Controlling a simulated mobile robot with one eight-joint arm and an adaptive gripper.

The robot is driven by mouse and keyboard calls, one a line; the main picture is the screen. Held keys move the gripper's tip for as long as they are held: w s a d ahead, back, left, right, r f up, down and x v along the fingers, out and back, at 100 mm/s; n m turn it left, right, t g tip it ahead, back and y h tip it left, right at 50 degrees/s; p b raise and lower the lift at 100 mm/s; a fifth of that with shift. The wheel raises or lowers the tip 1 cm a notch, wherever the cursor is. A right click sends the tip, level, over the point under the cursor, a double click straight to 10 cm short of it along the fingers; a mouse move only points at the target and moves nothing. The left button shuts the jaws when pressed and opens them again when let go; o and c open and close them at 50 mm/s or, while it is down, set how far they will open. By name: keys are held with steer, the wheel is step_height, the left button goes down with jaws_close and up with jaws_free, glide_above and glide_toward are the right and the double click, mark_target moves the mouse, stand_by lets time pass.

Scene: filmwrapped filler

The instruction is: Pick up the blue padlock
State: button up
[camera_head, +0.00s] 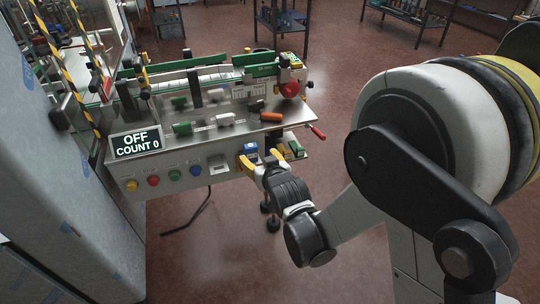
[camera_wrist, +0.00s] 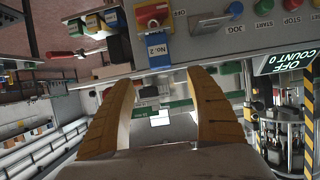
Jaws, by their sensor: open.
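The blue padlock (camera_head: 250,148) is at the right end of the machine's front panel in the head view. In the wrist view the blue padlock (camera_wrist: 158,52) has a white "No.2" label and hangs by a red and yellow rotary switch (camera_wrist: 152,16). My gripper (camera_head: 261,160) is open, with its yellow fingers close to the padlock. In the wrist view my gripper (camera_wrist: 162,76) has its two fingers apart, and the padlock lies just beyond the tips, between their lines. Nothing is held. I cannot tell whether a finger touches the padlock.
The panel carries colored buttons (camera_head: 174,176) and a display (camera_head: 136,142) reading "OFF COUNT 0". Small green and yellow items (camera_head: 296,149) sit right of the padlock. A red-tipped handle (camera_head: 318,132) juts out at the right. The floor in front is mostly clear.

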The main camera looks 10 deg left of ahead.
mark_target(252, 149)
steer(key=b+x, duration=0.2)
steer(key=x, duration=0.3)
steer(key=b+x, duration=0.1)
steer(key=x, duration=0.4)
steer(key=shift+w+a+f+b, duration=0.15)
steer(key=shift+f+b, duration=0.2)
steer(key=shift+r, duration=0.1)
steer(key=c, duration=1.4)
jaws_close()
